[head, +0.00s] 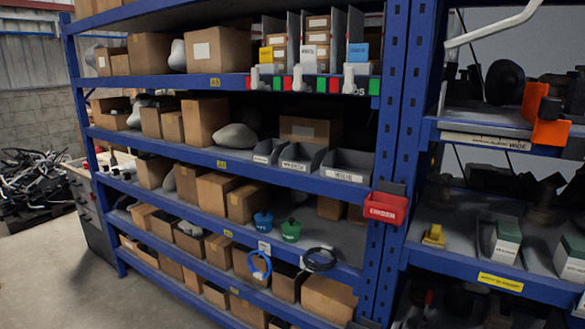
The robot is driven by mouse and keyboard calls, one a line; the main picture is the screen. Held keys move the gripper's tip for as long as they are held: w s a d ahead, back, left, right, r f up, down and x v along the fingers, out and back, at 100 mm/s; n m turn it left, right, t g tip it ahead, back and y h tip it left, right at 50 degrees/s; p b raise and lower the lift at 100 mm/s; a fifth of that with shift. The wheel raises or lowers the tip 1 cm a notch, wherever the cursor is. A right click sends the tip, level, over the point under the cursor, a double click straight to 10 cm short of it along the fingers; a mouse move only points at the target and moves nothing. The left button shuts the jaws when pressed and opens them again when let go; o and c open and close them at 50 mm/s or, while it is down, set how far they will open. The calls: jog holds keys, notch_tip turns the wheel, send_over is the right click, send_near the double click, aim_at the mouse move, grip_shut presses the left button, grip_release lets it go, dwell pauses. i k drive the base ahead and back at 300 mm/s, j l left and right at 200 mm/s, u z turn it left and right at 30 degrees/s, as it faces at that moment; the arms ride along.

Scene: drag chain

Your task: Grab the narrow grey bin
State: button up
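Three open grey bins stand side by side on the second shelf from the top, towards its right end. The left grey bin (268,151) looks the narrowest and has a white label on its front. The middle grey bin (302,161) is a little wider, and the right grey bin (346,166) is clearly the widest. The label text is too small to read surely. The bins look empty, though their floors are partly hidden. My gripper is not in view.
The bins sit on a blue shelf rack (220,156). A grey stone-like lump (236,137) and a cardboard box (205,122) stand left of the bins. Another box (310,130) stands behind them. A red bin (386,208) hangs on the right post. Floor is free at lower left.

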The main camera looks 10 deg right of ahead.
aim_at(267, 152)
jog(key=z, duration=0.6)
jog(key=i+j+z, duration=0.15)
jog(key=j+z, duration=0.7)
jog(key=i+j+z, duration=0.1)
jog(key=j+z, duration=0.2)
jog(key=z, duration=0.15)
jog(key=j+z, duration=0.45)
jog(key=k+l, duration=0.05)
